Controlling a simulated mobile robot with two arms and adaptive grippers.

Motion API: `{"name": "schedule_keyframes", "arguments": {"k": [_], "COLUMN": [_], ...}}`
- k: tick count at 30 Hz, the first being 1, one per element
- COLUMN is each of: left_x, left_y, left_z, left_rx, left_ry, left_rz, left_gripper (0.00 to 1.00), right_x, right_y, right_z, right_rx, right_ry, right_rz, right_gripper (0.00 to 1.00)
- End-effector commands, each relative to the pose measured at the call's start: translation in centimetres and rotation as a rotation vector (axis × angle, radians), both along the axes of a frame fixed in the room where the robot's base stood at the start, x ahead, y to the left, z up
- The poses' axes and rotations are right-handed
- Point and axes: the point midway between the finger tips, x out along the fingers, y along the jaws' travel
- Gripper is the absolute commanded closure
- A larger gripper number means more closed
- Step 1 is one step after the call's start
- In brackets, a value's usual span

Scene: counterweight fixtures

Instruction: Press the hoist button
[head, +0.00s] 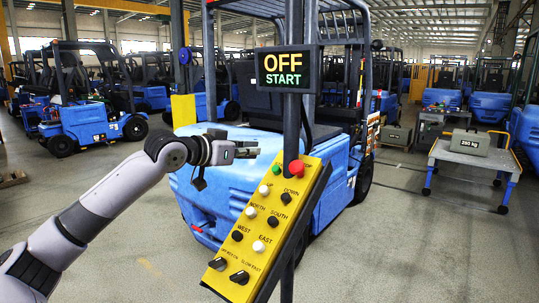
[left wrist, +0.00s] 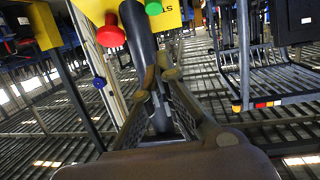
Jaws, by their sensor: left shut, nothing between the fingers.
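A yellow control pendant (head: 228,251) hangs tilted on a dark post, with labelled buttons. A green button (head: 276,170) and a large red button (head: 297,168) are at its top. Below are white and black buttons labelled DOWN, NORTH, SOUTH, WEST and EAST; the label by the upper white button (head: 264,190) is only partly readable. I see no label reading hoist. My left gripper (head: 252,149) is shut and empty, left of and above the pendant's top, apart from it. In the left wrist view the red button (left wrist: 110,32) and green button (left wrist: 153,7) lie beyond the fingers.
A display (head: 287,69) above the pendant reads OFF and START. A blue forklift (head: 225,190) stands right behind the pendant. A table (head: 461,159) at the right holds a 250 kg weight (head: 469,142). The floor at the front right is clear.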

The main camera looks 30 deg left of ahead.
Motion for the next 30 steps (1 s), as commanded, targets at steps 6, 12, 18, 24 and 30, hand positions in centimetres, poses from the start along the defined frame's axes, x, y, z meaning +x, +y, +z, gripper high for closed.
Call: {"name": "schedule_keyframes", "arguments": {"k": [6,12,18,24,30], "left_x": [4.5,6.1,6.7,6.7,7.0], "left_y": [-0.9,-1.0,-1.1,-1.2,-1.2], "left_z": [-0.5,-3.3,-4.4,-4.5,-4.7], "left_rx": [-0.006,0.000,0.000,0.000,-0.001], "left_ry": [0.000,0.003,0.002,0.001,0.001], "left_rz": [-0.002,0.000,0.000,0.000,-0.002], "left_gripper": [1.00,1.00,1.00,1.00,1.00], "right_x": [0.0,0.0,0.0,0.0,0.0], "right_y": [0.0,0.0,0.0,-0.1,-0.4], "right_z": [2.5,3.1,3.4,3.3,3.6], "right_rx": [0.000,0.000,0.000,-0.001,-0.004], "right_ry": [0.000,0.000,0.000,0.001,0.000], "right_rz": [0.000,0.000,0.000,0.000,0.001], "right_gripper": [0.60,0.60,0.60,0.60,0.60]}}
